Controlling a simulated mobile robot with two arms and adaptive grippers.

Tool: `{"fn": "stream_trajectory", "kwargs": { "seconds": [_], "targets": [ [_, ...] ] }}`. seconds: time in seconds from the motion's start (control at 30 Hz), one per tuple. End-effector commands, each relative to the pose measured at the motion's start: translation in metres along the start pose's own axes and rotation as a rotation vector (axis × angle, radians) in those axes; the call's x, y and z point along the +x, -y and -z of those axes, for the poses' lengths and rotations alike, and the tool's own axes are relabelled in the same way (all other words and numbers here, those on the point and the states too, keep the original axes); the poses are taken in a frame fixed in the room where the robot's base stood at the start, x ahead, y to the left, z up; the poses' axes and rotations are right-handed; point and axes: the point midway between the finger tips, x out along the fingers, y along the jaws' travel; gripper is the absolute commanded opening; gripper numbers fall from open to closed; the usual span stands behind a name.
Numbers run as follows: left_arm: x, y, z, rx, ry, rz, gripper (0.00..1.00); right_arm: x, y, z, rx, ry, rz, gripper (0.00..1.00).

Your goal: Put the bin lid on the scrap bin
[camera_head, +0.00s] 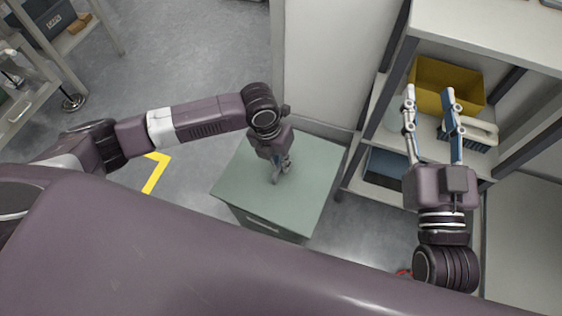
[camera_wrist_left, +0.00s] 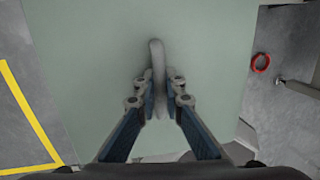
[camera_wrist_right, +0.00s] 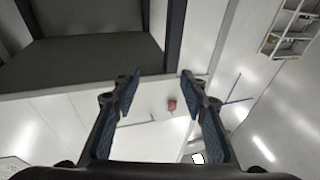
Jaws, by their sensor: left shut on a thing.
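The pale green, flat, square bin lid (camera_head: 235,182) covers the top of the scrap bin (camera_head: 262,222), whose labelled side shows below the lid's front edge. From above I cannot tell whether the lid rests fully on the rim. My left gripper (camera_head: 281,172) points down at the middle of the lid and is shut on its grey handle (camera_wrist_left: 157,55). The lid fills much of the left wrist view (camera_wrist_left: 100,50), with the fingers on both sides of the handle. My right gripper (camera_head: 429,97) is open and empty, raised before the shelf at the right.
A shelf unit (camera_head: 480,40) at the right holds a yellow bin (camera_head: 440,78) and a blue bin (camera_head: 385,165). A white wall panel (camera_head: 320,60) stands behind the scrap bin. Yellow floor tape (camera_head: 155,172) marks the left floor. A red ring (camera_wrist_left: 260,62) lies on the floor.

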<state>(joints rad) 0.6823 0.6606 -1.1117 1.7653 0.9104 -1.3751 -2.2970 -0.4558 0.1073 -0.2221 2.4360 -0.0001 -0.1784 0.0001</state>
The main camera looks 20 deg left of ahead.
Motion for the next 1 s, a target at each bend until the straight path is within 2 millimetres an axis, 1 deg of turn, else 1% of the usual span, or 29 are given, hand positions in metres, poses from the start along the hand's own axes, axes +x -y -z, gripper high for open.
{"fn": "stream_trajectory", "kwargs": {
  "seconds": [0.63,1.0],
  "targets": [
    [-0.001,0.001,-0.001,0.001,0.001,0.001,0.0,0.0,-0.002,-0.016,-0.004,0.079,-0.004,0.4],
    [0.0,0.001,-0.001,0.0,0.001,0.001,0.0,0.0,-0.003,-0.016,-0.006,0.079,-0.004,0.4]
  ]
}}
